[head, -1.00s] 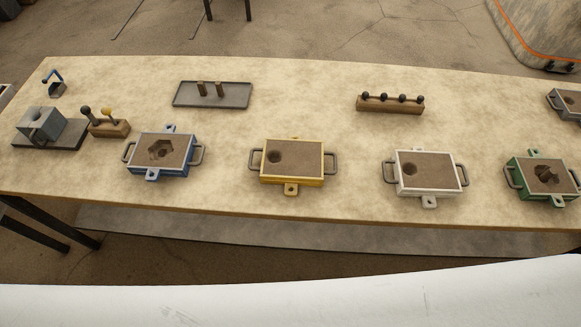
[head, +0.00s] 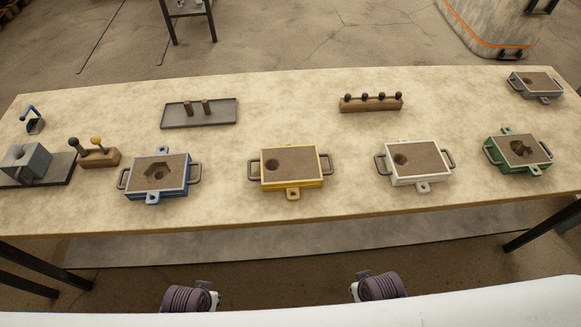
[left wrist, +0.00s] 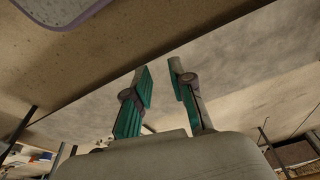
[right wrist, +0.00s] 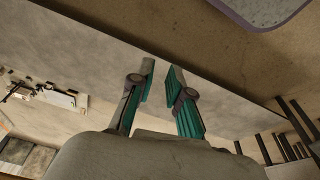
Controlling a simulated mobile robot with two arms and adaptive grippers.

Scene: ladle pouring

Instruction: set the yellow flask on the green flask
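The yellow flask (head: 292,186) sits flat at the table's front, a yellow-framed box of brown sand with a round hole on its left, side handles and front and back lugs. The green flask (head: 513,166) sits at the right end, with dark hollows and a raised form in its sand. The white flask stands between them. My left gripper (left wrist: 160,68) is open and empty in the left wrist view. My right gripper (right wrist: 160,70) is open and empty in the right wrist view. Neither gripper's fingers show in the head view, and both are away from the flasks.
A white flask (head: 416,178), blue flask (head: 158,192) and grey flask (head: 534,96) stand on the table (head: 300,222). A tool rack (head: 370,104), a tray with two pegs (head: 226,121) and a knobbed block (head: 101,158) are there too. Bare tabletop separates them.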

